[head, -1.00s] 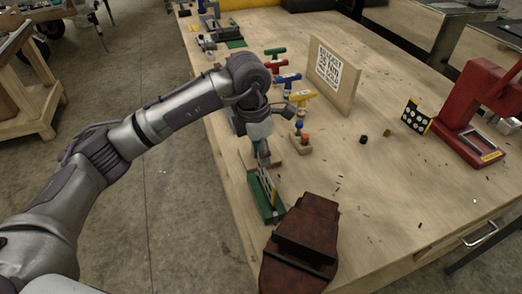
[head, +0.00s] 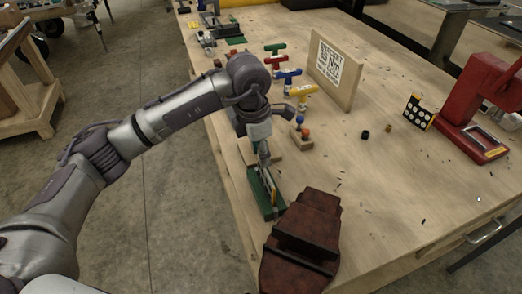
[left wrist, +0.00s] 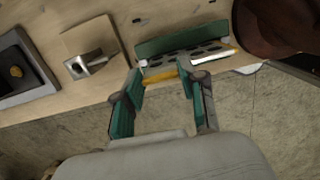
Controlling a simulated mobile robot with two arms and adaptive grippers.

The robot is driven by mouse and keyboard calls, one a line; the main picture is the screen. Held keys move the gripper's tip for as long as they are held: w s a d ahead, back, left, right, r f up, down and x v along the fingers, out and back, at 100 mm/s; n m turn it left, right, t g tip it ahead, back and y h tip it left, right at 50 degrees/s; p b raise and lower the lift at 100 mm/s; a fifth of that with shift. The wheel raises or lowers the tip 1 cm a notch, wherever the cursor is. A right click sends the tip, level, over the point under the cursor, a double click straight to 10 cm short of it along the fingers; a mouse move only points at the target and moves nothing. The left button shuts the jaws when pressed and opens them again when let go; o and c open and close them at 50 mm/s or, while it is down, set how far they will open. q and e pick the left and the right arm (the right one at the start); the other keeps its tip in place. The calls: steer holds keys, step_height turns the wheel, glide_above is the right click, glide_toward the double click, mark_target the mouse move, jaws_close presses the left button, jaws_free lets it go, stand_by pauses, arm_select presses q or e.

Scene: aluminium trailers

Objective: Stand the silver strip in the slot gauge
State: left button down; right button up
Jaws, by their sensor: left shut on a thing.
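The slot gauge (head: 264,192) is a green block with a perforated plate near the table's left edge; it also shows in the left wrist view (left wrist: 182,39). My left gripper (head: 263,160) points down at the gauge's far end. In the left wrist view its green fingers (left wrist: 160,78) are set apart, with a golden stretch between their tips. The silver strip (left wrist: 211,56) shows as a bright bar beside the right fingertip, along the gauge's near side. The gripped part is hard to make out, and I cannot tell whether the strip touches a slot. My right gripper is out of view.
A dark red-brown object (head: 302,245) stands close to the gauge's near end. A small wooden block with coloured pegs (head: 301,138), T-handled tools (head: 288,75) and an upright sign board (head: 336,70) stand beyond. A red machine (head: 470,115) is at right. The table's middle is mostly clear.

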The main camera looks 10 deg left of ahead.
arm_select(q)
steer(key=shift+f+b, duration=0.8)
steer(key=shift+f, duration=0.2)
steer(key=c, duration=0.6)
jaws_free()
steer(key=shift+r, duration=0.1)
steer(key=r, duration=0.4)
steer(key=a+r, duration=0.1)
steer(key=r, duration=0.3)
steer(key=s+r, duration=0.1)
steer(key=r, duration=0.3)
steer(key=shift+a, duration=0.15)
steer(key=shift+f, duration=0.1)
